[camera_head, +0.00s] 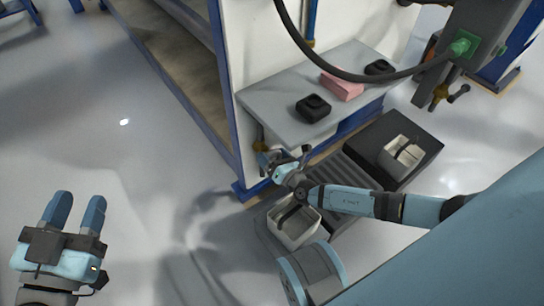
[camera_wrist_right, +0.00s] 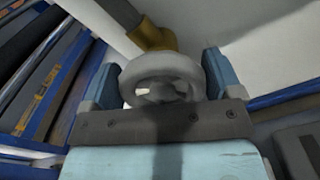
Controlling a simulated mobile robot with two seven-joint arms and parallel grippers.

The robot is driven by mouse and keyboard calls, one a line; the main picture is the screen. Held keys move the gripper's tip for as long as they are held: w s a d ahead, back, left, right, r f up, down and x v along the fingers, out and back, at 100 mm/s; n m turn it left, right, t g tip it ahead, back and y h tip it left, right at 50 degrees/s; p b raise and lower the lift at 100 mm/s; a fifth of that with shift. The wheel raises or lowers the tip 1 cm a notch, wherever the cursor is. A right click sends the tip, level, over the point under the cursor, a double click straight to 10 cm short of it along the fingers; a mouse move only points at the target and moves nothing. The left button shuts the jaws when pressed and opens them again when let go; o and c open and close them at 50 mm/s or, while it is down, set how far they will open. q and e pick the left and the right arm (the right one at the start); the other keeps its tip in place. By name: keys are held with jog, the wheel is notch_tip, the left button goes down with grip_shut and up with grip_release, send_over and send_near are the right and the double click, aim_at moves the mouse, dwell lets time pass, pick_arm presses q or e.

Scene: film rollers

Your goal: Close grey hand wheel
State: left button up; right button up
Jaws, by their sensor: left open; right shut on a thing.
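The grey hand wheel (camera_wrist_right: 160,72) shows in the right wrist view, a round ring in front of a brass valve body (camera_wrist_right: 152,36) on a pipe. My right gripper (camera_wrist_right: 165,80) has one blue finger on each side of the wheel and is shut on it. In the head view my right gripper (camera_head: 280,162) is at the front edge of the grey shelf, below a brass fitting (camera_head: 260,146); the wheel is hidden there. My left gripper (camera_head: 75,215) is open and empty, over the floor at the lower left.
The grey shelf (camera_head: 270,103) holds two black objects (camera_head: 314,108) and a pink block (camera_head: 341,85). Below are light bins (camera_head: 294,222) (camera_head: 401,153) on dark stands. A dark hose hangs across the upper right. The floor (camera_head: 110,150) at left is clear.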

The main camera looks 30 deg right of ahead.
jog(key=m, duration=0.6)
jog(key=shift+d+f, duration=0.25)
jog(key=shift+d, duration=0.05)
jog(key=m, duration=0.5)
jog(key=shift+f, duration=0.25)
jog(key=shift+m, duration=0.7)
jog(key=shift+f, duration=0.1)
jog(key=o, duration=0.7)
jog(key=shift+o, duration=0.2)
